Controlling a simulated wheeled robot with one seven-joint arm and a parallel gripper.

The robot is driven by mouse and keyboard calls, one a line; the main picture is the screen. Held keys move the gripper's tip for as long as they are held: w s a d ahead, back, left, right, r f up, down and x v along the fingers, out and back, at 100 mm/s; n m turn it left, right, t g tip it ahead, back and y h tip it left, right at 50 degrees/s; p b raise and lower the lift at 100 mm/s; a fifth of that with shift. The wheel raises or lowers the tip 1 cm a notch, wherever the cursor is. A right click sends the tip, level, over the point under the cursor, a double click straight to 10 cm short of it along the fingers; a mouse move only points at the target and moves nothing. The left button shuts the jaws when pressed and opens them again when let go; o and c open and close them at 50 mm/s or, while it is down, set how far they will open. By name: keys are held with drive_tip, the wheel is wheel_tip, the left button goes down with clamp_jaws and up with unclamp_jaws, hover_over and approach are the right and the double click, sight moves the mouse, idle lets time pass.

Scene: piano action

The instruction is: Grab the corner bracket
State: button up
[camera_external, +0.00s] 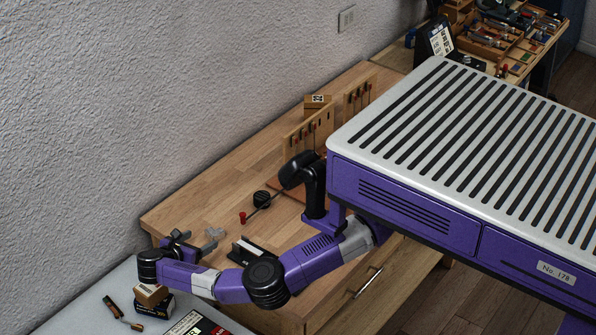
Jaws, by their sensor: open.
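A small light-grey angled piece (214,234), which looks like the corner bracket, lies on the wooden bench top near its left end. My gripper (182,240) is just left of it, low over the bench's left end. Its dark jaws are open, and I see nothing held between them. The fingertips are small and dark here, so I cannot tell how close they are to the bracket.
A black holder (254,252) stands right of the bracket, close to my arm. A red-tipped tool (243,218) and a round black item (261,198) lie farther back. Wooden tool racks (308,130) stand behind. Small boxes (153,304) sit on the pale surface below my wrist.

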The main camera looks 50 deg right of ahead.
sight(213, 231)
drive_tip(key=shift+p+x, duration=0.35)
drive_tip(key=shift+x, duration=0.9)
drive_tip(key=shift+p+x, duration=0.7)
drive_tip(key=shift+x, duration=2)
drive_tip(key=shift+w, duration=0.15)
clamp_jaws()
